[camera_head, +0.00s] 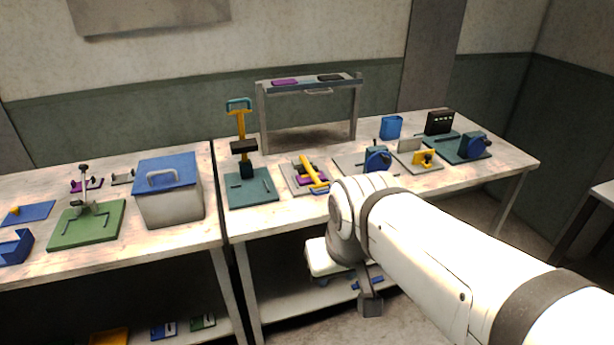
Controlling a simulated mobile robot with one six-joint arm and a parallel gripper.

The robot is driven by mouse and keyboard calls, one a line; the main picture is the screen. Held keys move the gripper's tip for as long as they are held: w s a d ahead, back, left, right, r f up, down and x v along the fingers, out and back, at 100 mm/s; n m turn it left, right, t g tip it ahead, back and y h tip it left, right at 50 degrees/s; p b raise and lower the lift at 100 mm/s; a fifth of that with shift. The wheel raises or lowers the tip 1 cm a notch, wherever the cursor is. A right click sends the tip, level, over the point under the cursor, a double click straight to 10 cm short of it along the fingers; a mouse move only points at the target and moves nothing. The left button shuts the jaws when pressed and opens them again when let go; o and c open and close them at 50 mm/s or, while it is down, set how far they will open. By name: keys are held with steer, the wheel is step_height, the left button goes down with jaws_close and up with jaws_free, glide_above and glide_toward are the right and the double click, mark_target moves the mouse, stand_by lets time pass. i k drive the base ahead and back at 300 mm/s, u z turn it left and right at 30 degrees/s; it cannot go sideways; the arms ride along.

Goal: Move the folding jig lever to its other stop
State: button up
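What looks like the folding jig (296,180) is a small pale plate with purple parts, near the front edge of the right-hand table. My white arm reaches in from the lower right and bends down at the table's front. What seems to be my gripper (370,304) hangs below the tabletop edge, apart from the lever. Its fingers are too small and dark to read.
A grey frame (262,115) rises behind. A blue-lidded box (168,190) and a green-based press (88,222) occupy the left table.

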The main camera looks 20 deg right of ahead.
mark_target(308, 169)
steer(key=i, duration=0.95)
steer(key=u, duration=0.05)
